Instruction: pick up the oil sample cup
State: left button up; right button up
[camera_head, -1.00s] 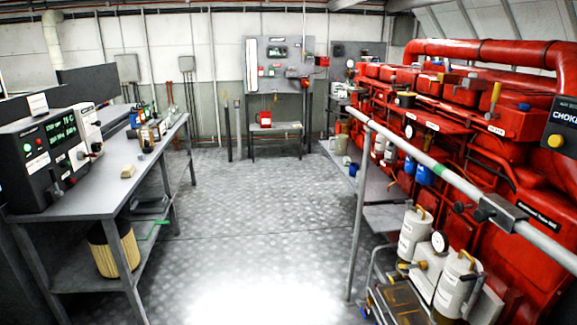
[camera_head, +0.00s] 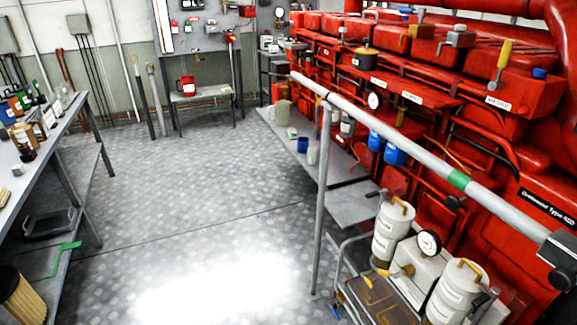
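I cannot tell for certain which thing is the oil sample cup. A small pale cup-like container (camera_head: 312,155) stands on the low grey walkway beside the red engine. A blue cup-like container (camera_head: 302,145) stands next to it, with a pale jug (camera_head: 282,113) farther back. A small dark cup-like thing (camera_head: 27,152) stands on the left workbench. All of these are small in the picture, and their contents do not show. Neither of my grippers is in view.
The red engine (camera_head: 480,110) fills the right side, behind a grey handrail (camera_head: 400,142) and its post (camera_head: 321,200). White canisters (camera_head: 392,232) stand at the lower right. The left workbench (camera_head: 55,140) carries bottles. The metal floor (camera_head: 190,220) between is clear.

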aim_at(312, 156)
jog(key=i+j+z, duration=0.3)
jog(key=i, duration=0.15)
jog(key=i+j+z, duration=0.15)
jog(key=z, duration=0.3)
jog(key=i+j+z, duration=0.2)
jog(key=z, duration=0.2)
